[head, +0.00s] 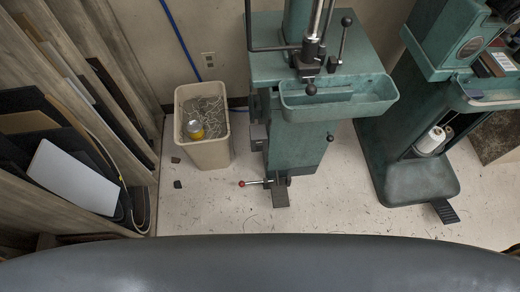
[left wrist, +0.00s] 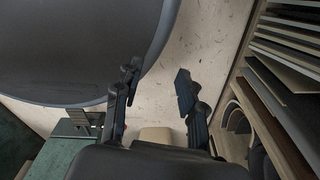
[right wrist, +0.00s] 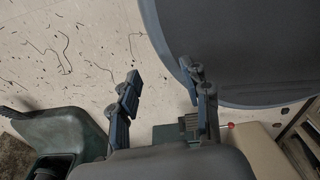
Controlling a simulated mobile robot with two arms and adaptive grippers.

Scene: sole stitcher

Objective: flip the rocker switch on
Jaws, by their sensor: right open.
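The green sole stitcher (head: 300,150) stands against the back wall in the head view. Small dark grey boxes (head: 257,134) sit on the left side of its column; a rocker switch cannot be made out on them at this size. My left gripper (left wrist: 158,82) is open and empty in the left wrist view, above the floor, with a green machine surface at the lower left. My right gripper (right wrist: 162,78) is open and empty in the right wrist view, also above the floor. Neither gripper shows in the head view, and neither touches anything visible.
A red-knobbed lever (head: 250,183) sticks out low. Another green machine (head: 405,140) stands right. Sheet racks (head: 70,120) line the left. Floor in front is clear except for scraps.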

